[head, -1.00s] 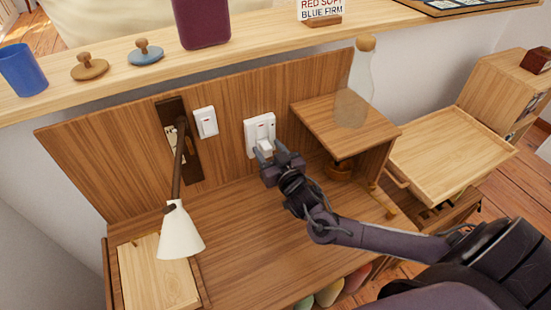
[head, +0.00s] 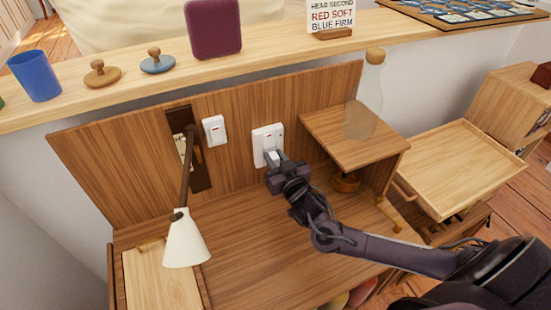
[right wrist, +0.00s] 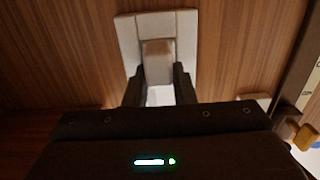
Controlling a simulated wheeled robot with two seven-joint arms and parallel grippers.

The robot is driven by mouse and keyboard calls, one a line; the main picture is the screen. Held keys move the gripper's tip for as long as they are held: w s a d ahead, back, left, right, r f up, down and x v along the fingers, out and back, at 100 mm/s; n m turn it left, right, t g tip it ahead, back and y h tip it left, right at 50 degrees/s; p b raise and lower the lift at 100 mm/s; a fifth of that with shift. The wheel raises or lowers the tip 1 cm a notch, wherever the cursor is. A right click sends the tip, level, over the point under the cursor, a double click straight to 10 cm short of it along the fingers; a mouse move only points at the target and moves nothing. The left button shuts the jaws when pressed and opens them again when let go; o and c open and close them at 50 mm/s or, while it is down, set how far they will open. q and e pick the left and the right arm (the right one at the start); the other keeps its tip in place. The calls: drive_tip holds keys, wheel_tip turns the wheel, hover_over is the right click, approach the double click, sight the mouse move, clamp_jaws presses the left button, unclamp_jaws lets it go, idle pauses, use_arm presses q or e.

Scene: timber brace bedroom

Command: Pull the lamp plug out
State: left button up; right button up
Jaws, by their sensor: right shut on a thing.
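The white lamp plug (head: 271,157) is at the front of the white socket plate (head: 261,135) on the wooden back panel. My right gripper (head: 274,166) is shut on the plug, and its fingers hide part of it. In the right wrist view the plug (right wrist: 158,60) sits between the two dark fingers (right wrist: 159,85), in front of the plate (right wrist: 127,35). I cannot tell whether its pins are fully in. The lamp (head: 186,241) with a white shade and brown arm hangs at the left. My left gripper is not in view.
A switch (head: 214,130) is on the panel left of the socket. A small wooden shelf (head: 350,135) with a glass bottle (head: 369,80) stands close to the right. The desk top (head: 265,235) below the gripper is mostly clear.

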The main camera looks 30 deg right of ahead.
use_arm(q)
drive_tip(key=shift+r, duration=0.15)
use_arm(e)
drive_tip(key=shift+s, duration=0.2)
clamp_jaws()
